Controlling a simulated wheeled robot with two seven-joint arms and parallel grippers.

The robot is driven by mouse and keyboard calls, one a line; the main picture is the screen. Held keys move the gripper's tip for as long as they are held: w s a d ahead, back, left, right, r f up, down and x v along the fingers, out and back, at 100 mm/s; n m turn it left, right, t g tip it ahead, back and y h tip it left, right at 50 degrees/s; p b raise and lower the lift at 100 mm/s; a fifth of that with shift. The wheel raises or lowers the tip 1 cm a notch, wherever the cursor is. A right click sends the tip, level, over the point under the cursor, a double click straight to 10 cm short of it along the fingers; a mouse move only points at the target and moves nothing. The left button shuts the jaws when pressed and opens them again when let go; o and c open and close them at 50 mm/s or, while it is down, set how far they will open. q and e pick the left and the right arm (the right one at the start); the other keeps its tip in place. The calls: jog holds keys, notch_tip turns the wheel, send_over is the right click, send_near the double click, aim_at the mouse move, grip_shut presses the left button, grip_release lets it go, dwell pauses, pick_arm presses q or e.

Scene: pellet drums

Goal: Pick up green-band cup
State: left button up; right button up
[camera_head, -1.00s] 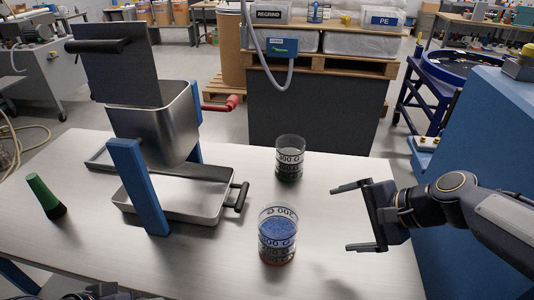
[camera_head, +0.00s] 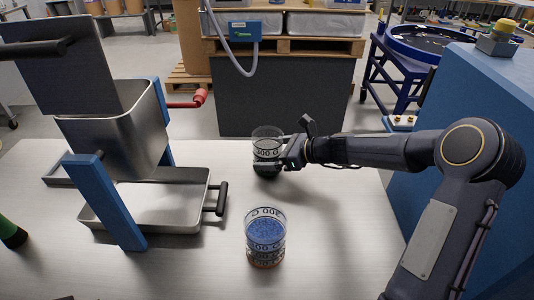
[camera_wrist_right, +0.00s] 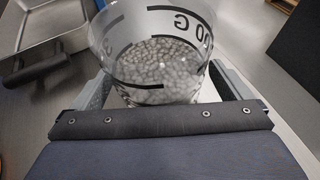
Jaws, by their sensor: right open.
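The green-band cup (camera_head: 266,143) is a clear cup with black markings and a dark green base. It stands upright on the table, behind the other cup. My right gripper (camera_head: 272,153) reaches it from the right, with its jaws open and one finger on each side of the cup. In the right wrist view the cup (camera_wrist_right: 165,60) holds pale grey pellets and sits between the two fingers. I cannot tell whether either finger touches it. My left gripper is not in view.
A second clear cup (camera_head: 265,240) with blue pellets and an orange base stands nearer me. A metal hopper (camera_head: 120,135) with blue posts stands left over a steel tray (camera_head: 150,205) with a black handle. A blue cabinet (camera_head: 470,110) is on the right.

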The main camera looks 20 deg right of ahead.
jog(key=shift+w+a+f, duration=0.2)
jog(key=shift+w+a, duration=0.15)
jog(key=shift+a, duration=0.15)
jog(key=c, duration=1.2)
